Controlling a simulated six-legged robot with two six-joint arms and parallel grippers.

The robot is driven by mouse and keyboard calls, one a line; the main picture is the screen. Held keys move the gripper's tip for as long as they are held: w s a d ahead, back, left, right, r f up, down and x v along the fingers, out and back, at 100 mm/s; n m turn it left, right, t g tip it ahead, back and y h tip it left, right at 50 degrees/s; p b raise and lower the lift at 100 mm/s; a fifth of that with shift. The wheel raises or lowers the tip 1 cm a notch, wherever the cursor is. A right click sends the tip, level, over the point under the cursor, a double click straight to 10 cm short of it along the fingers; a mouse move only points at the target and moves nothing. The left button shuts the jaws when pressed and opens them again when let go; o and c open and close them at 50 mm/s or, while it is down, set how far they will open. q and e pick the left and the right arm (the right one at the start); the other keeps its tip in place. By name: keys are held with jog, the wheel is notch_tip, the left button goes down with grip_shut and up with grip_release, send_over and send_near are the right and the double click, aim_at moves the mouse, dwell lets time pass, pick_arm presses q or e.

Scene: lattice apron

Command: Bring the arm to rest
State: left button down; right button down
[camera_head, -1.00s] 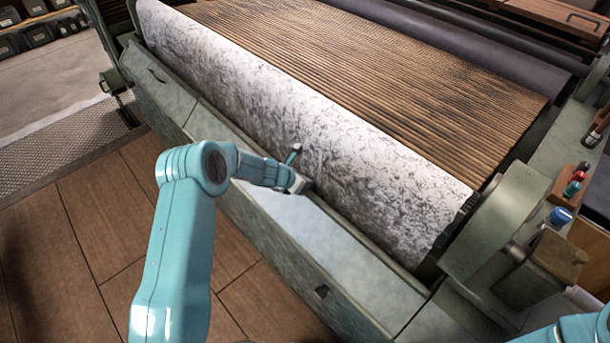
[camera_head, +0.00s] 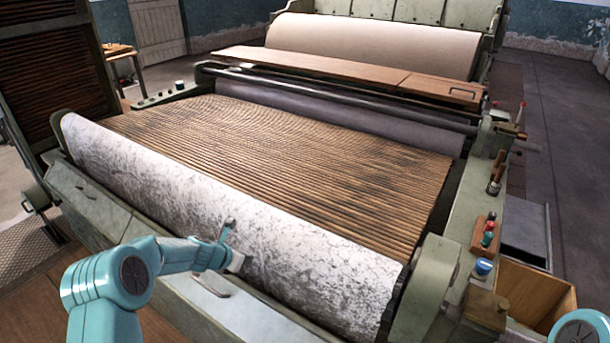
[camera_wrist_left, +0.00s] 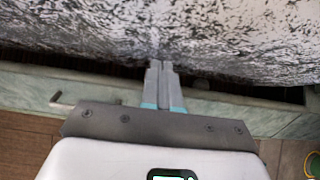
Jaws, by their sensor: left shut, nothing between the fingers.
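My left arm comes in from the lower left in the head view. Its gripper (camera_head: 238,262) is in front of the mottled white and grey roller (camera_head: 320,262), near its lower side. In the left wrist view, the two grey fingers (camera_wrist_left: 160,68) are together with nothing between them. Their tips point at the speckled roller surface (camera_wrist_left: 210,30); I cannot tell whether they touch it. The brown slatted lattice apron (camera_head: 290,160) lies behind the roller. Only a teal joint of my right arm shows at the lower right corner; its gripper is out of view.
The green machine frame (camera_head: 90,205) runs below the roller. A wooden box (camera_head: 535,290) and a blue-capped item (camera_head: 483,267) are at the right side. A wooden board (camera_head: 350,68) and a large beige roll (camera_head: 375,42) are at the back. Open floor (camera_head: 575,150) lies right of the machine.

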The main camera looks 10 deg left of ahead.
pick_arm(q)
jog(key=s+d+f+m+g+h, duration=0.1)
jog(key=s+d+f+m+g, duration=0.55)
jog(key=s+d, duration=0.8)
jog(key=s+d+f+m, duration=0.2)
jog(key=s+m, duration=0.9)
jog(key=s+d+f+m, duration=0.1)
jog(key=s+d+m, duration=0.1)
jog(key=s+m, duration=1)
jog(key=shift+d+f+g, duration=0.35)
jog(key=shift+f+g, duration=0.05)
jog(key=shift+g, duration=0.05)
jog(key=shift+s+a+m, duration=0.1)
jog(key=shift+s+m, duration=0.05)
jog(key=shift+m, duration=0.1)
